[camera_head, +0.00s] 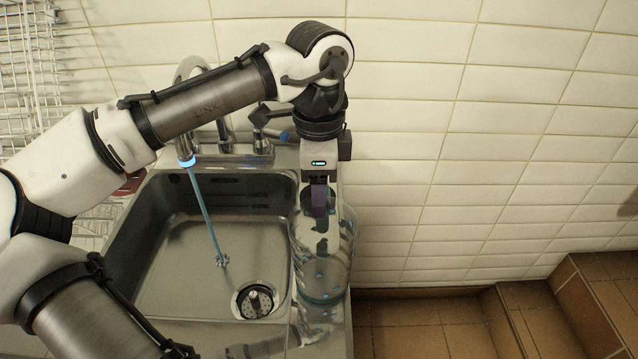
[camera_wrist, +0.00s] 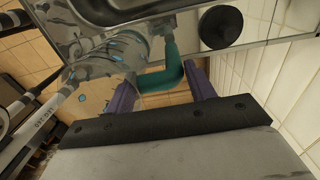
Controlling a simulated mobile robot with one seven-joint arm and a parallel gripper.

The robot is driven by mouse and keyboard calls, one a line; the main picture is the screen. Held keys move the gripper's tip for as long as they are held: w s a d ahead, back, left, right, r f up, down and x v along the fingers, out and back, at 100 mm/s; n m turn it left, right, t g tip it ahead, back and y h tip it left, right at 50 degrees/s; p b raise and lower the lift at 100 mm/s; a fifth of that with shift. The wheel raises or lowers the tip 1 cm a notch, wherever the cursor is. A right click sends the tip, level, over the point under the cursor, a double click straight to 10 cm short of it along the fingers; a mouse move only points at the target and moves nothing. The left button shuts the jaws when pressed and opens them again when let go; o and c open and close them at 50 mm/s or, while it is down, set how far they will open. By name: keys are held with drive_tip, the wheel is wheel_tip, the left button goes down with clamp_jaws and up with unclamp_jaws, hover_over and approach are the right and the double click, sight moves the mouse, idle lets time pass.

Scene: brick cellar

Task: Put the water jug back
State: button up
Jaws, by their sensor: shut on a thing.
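The water jug (camera_head: 322,262) is clear, with bluish spots on its wall. It looks about upright at the right end of the sink counter; I cannot tell whether its base touches the counter. In the wrist view the jug (camera_wrist: 108,68) lies left of its teal handle (camera_wrist: 172,66). My gripper (camera_head: 319,200) is above the jug in the head view. In the wrist view its purple fingers (camera_wrist: 163,88) stand on either side of the handle, and it is shut on it. The contents of the jug are hard to make out.
A steel sink (camera_head: 180,265) with a round drain strainer (camera_head: 256,301) lies left of the jug. A blue-lit faucet (camera_head: 186,158) runs a thin stream into it. A tiled wall (camera_head: 480,130) stands behind. Right of the counter is open brown tiled floor (camera_head: 410,325).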

drive_tip(key=shift+f, duration=0.1)
drive_tip(key=o, duration=1.4)
drive_tip(key=shift+c, duration=0.2)
wheel_tip(320, 180, up, 12)
